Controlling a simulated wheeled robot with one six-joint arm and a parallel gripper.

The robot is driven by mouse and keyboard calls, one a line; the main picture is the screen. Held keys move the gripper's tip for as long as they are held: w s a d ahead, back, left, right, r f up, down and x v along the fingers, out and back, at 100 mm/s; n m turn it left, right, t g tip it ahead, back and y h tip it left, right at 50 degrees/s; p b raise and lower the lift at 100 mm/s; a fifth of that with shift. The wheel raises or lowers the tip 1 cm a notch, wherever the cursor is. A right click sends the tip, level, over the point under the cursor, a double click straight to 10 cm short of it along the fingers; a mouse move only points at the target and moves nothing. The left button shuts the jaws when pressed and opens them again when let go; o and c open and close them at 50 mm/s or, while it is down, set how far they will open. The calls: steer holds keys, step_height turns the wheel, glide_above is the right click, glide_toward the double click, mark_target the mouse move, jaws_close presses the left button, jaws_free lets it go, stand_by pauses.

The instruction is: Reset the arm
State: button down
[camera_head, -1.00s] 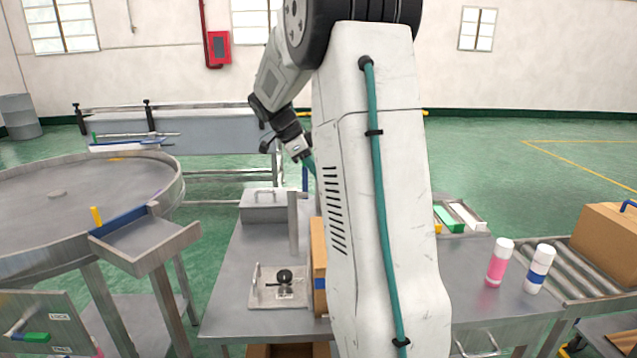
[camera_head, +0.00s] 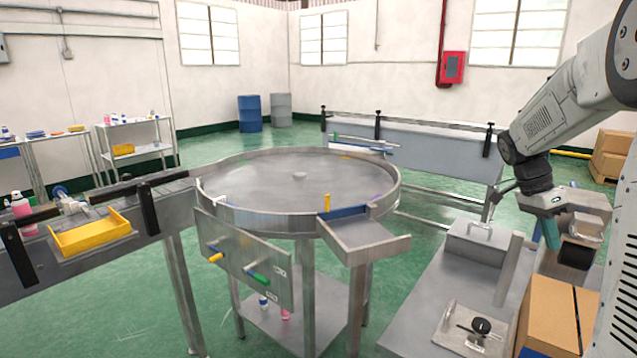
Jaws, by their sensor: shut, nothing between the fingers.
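My arm comes in from the right edge, bent at the elbow, with its wrist angled down. My gripper (camera_head: 551,233) is at its end, shut and empty, with teal fingers pointing down. It hangs above the right-hand bench, behind the cardboard box (camera_head: 545,318) in the picture and to the right of the grey lidded box (camera_head: 478,243). The fingertips are small and partly against dark clutter, so their exact clearance from the things behind cannot be told.
A grey metal bench (camera_head: 425,300) holds a fixture plate with a black knob (camera_head: 480,326) and an upright post (camera_head: 508,268). A round turntable (camera_head: 270,175) with a chute (camera_head: 368,238) stands at centre. A conveyor with a yellow tray (camera_head: 90,235) is at left. Green floor lies between.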

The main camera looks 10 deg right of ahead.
steer(key=s+a+n+t+y, duration=0.1)
steer(key=s+a+n+t, duration=0.1)
steer(key=s+a+n, duration=0.4)
steer(key=s+a+r+n+t+y, duration=0.1)
steer(key=s+a+n, duration=0.5)
steer(key=a, duration=1)
steer(key=s+a+n+t+y, duration=0.1)
steer(key=s+a+n+t, duration=0.2)
steer(key=s+a+n, duration=0.4)
steer(key=a+n, duration=0.2)
steer(key=a, duration=0.2)
steer(key=shift+a+r, duration=0.2)
steer(key=shift+r, duration=0.15)
